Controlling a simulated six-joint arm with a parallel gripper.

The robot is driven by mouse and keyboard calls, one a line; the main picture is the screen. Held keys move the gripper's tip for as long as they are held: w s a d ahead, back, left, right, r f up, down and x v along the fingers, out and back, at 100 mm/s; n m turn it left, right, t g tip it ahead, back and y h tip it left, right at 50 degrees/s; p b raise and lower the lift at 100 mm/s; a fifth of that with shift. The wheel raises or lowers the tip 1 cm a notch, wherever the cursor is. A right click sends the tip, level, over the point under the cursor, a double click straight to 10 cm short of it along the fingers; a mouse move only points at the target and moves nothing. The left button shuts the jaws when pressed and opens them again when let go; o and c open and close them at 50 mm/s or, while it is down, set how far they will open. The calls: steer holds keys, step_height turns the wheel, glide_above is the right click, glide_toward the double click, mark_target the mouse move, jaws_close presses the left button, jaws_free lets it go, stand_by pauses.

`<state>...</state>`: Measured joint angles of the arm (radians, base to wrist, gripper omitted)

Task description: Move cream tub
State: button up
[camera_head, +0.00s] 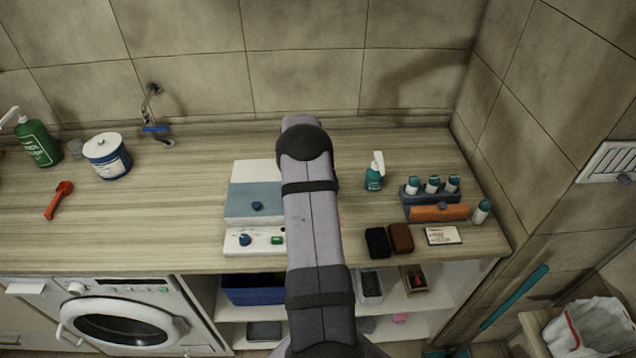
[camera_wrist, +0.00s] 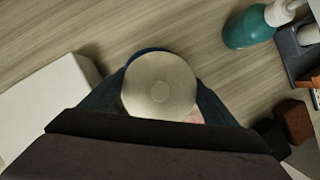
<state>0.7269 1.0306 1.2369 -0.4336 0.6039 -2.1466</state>
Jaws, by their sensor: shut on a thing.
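A thin blue edge shows behind the lid. My gripper (camera_wrist: 160,98) is shut on it, with one dark finger on each side. The tub is over the wooden counter; I cannot tell whether it touches it. In the head view my arm hides the tub and the fingertips.
A white and blue box-like device (camera_head: 252,200) stands left of my arm. On the right are a teal pump bottle (camera_head: 374,176), a rack of small bottles (camera_head: 433,200), dark and brown blocks (camera_head: 400,237) and a card (camera_head: 443,235). A white-and-blue canister (camera_head: 107,160) stands far left.

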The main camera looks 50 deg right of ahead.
steer(key=shift+w+d, duration=0.35)
steer(key=shift+d, duration=0.1)
steer(key=o, duration=1.5)
steer(key=shift+c, duration=0.2)
steer(key=shift+b+v, duration=1.6)
steer(key=shift+v, duration=2.05)
